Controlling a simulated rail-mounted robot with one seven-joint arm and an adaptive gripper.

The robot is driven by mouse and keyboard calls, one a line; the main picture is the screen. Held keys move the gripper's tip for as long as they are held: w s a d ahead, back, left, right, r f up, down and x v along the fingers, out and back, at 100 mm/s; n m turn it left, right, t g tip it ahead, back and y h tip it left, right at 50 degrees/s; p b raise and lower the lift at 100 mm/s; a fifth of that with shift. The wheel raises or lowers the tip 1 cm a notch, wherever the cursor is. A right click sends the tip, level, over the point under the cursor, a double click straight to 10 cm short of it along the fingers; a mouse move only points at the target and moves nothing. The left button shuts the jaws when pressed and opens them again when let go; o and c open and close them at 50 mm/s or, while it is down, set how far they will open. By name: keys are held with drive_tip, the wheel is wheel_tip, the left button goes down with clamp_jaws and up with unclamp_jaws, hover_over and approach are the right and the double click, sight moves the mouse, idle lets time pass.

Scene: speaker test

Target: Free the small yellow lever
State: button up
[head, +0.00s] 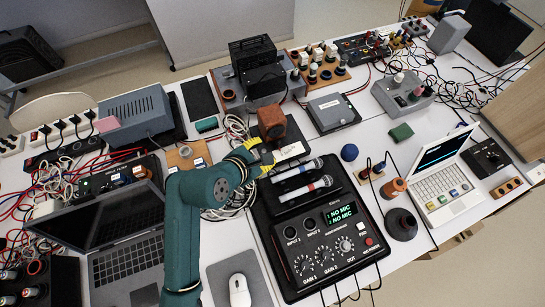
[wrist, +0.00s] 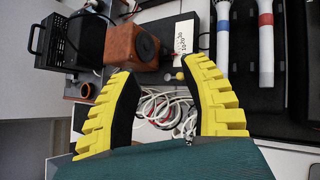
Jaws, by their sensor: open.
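A small yellow round-ended piece, which looks like the lever (wrist: 180,76), shows in the wrist view just beyond the gap between my fingertips, nearer the right finger. Its stem and what it is fixed to are hard to make out. A white label card (wrist: 184,36) with writing is just above it. An orange-brown speaker box (wrist: 132,46) with a dark round face is beside the card; it also shows in the head view (head: 271,122). My gripper (wrist: 160,68) is open with its yellow ridged fingers apart and nothing between them. In the head view my gripper (head: 262,158) covers the lever.
Two microphones (head: 297,168) lie on a black mixer (head: 325,240) right of my gripper. White coiled cables (wrist: 165,108) lie beneath the fingers. A black device (head: 258,65) stands behind the speaker. A laptop (head: 125,235) and mouse (head: 239,290) are in front. The table is crowded.

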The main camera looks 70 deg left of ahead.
drive_tip(key=s+f+n+g+b, duration=0.1)
drive_tip(key=s+f+n+b, duration=0.1)
drive_tip(key=s+f+n, duration=0.55)
drive_tip(key=shift+m+h, duration=0.3)
drive_tip(key=shift+m, duration=0.65)
drive_tip(key=b+x, duration=0.1)
drive_tip(key=x, duration=0.5)
drive_tip(key=b+x, duration=0.2)
drive_tip(key=x, duration=0.4)
drive_tip(key=w+b+x, duration=0.1)
drive_tip(key=b+x, duration=0.1)
drive_tip(key=x, duration=0.4)
drive_tip(key=shift+r, duration=0.3)
drive_tip(key=shift+d, duration=0.1)
clamp_jaws()
